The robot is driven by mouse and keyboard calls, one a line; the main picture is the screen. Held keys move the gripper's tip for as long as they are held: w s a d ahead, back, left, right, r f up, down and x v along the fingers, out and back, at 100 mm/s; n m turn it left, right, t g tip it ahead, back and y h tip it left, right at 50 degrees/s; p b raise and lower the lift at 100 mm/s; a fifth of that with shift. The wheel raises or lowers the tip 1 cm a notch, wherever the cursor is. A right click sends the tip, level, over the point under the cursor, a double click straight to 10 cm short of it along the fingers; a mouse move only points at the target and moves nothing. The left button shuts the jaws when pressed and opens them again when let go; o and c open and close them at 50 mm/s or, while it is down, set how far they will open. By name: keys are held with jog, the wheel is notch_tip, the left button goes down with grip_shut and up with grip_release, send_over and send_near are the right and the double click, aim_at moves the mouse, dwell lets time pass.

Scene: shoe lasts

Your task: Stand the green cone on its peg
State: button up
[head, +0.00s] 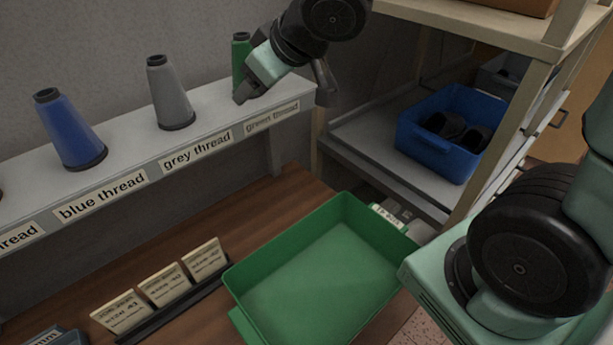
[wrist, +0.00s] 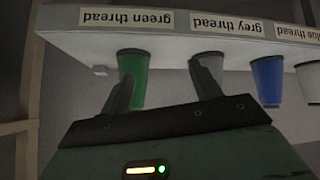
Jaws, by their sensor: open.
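The green cone (head: 240,50) shows upright at the right end of the grey thread shelf, above the label "green thread"; its lower part is hidden behind my gripper (head: 262,75). No bare peg shows, and I cannot see how its base sits. In the wrist view, which is upside down, my gripper (wrist: 162,88) is open. The green cone (wrist: 134,72) appears between the fingers, closer to the left finger, which overlaps its edge. I cannot tell whether they touch. The right finger overlaps the grey cone (wrist: 210,63).
The grey cone (head: 168,95) and blue cone (head: 68,130) stand along the shelf (head: 120,142) to the left. Below are an empty green tray (head: 330,265) and a card holder (head: 165,290). A blue bin (head: 450,115) with dark items sits on a rack at right.

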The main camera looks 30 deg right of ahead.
jog(key=s+a+f+g, duration=0.1)
jog(key=s+f+g, duration=0.1)
jog(key=s, duration=0.5)
jog(key=s+a+f+n+g+h, duration=0.1)
jog(key=s+a+f+g, duration=0.1)
jog(key=s, duration=0.6)
jog(key=s+a+f+g+h, duration=0.1)
jog(key=s+f+g, duration=0.3)
jog(key=s, duration=0.4)
jog(key=shift+s+a+f+n+g, duration=0.25)
jog(key=shift+a+n+g, duration=0.05)
